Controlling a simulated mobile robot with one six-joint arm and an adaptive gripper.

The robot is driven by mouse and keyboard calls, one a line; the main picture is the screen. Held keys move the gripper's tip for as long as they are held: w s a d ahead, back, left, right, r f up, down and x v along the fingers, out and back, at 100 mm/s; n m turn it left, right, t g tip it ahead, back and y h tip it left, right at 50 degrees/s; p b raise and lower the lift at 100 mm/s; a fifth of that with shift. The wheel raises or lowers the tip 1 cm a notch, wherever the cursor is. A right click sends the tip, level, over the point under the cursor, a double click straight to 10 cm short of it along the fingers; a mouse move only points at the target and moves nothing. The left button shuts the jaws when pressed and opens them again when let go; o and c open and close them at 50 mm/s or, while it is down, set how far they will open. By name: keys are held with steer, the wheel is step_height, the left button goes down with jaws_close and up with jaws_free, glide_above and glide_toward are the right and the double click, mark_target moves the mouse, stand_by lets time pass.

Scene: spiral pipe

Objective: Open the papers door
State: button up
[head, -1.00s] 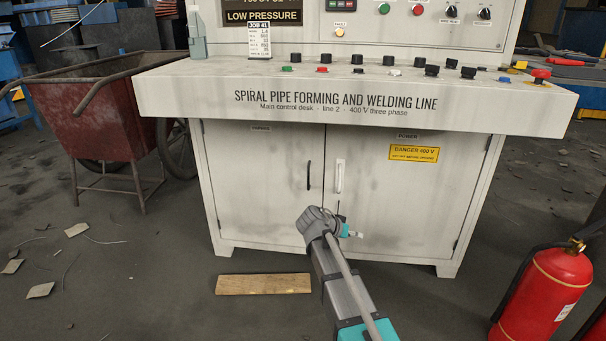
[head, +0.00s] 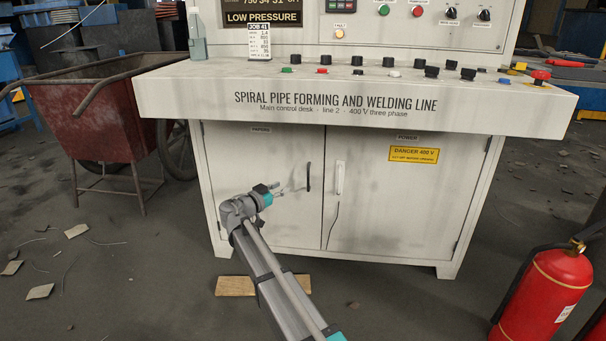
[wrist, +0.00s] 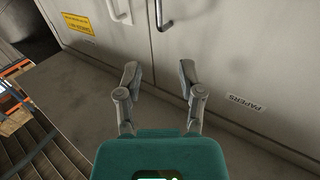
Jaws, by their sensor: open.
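The papers door (head: 262,215) is the left door of the grey cabinet, flat in its frame, with a dark vertical handle (head: 308,177) near its right edge. In the wrist view the papers door (wrist: 230,55) fills the right side, and its handle (wrist: 159,15) is at the top, beyond the fingers. My gripper (head: 283,188) is in front of this door, left of the handle and apart from it. In the wrist view the gripper (wrist: 160,75) has its two fingers spread, with nothing between them.
The power door (head: 400,210) on the right has a light handle (head: 340,179) close to the dark one. The desk top (head: 350,100) overhangs both doors. A wooden board (head: 236,286) lies on the floor below. A red extinguisher (head: 545,290) stands right, a red cart (head: 95,120) left.

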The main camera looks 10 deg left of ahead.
mark_target(308, 170)
steer(key=shift+w+d, duration=0.1)
steer(key=x, duration=1.3)
steer(key=shift+w+d, duration=0.2)
steer(key=shift+w, duration=0.1)
steer(key=shift+c, duration=0.3)
jaws_close()
